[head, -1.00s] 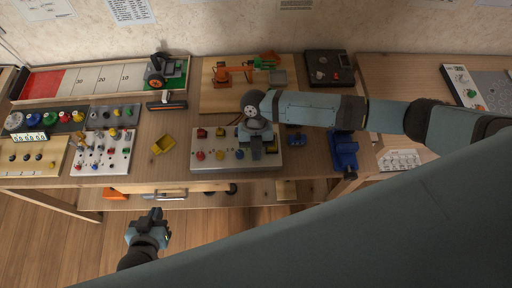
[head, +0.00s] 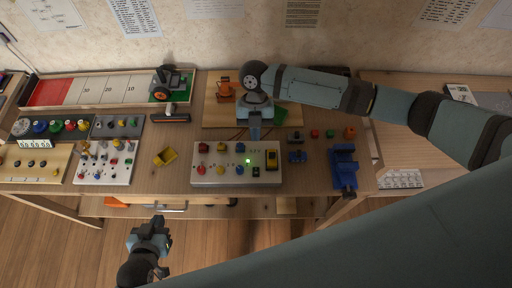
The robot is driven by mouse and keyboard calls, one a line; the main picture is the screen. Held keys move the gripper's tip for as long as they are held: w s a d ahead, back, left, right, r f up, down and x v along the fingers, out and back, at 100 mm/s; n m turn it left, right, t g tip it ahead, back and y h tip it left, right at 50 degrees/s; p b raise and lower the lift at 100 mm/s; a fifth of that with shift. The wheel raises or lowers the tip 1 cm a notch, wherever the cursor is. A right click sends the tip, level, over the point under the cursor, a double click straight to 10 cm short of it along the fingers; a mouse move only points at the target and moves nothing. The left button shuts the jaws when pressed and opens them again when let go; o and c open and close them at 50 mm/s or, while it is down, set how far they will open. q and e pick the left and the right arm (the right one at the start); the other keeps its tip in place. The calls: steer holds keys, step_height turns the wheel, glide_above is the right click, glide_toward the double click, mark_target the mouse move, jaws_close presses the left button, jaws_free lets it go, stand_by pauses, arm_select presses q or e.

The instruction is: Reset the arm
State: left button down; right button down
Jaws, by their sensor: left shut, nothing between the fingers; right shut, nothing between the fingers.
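A small orange toy arm (head: 226,90) stands on a wooden board (head: 214,115) at the back of the bench. My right arm hides part of it, so its full pose cannot be told. A white control panel (head: 215,178) with red, yellow and blue controls lies in front of the board. A green light (head: 248,161) glows on it, beside a yellow switch (head: 272,160). My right gripper (head: 255,138) is shut and empty, over the panel's back edge; contact cannot be told. My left gripper (head: 160,220) is shut and empty, low in front of the bench.
A yellow bin (head: 165,157) lies left of the panel. A blue vise (head: 344,165) and several small coloured blocks are to the right. A green piece (head: 281,116) shows beside my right gripper. Other knob and switch boards fill the bench's left side.

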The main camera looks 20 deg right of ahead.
steer(key=shift+w+d+r, duration=0.2)
steer(key=shift+w+r, duration=0.05)
steer(key=shift+w, duration=0.05)
stand_by(0.4)
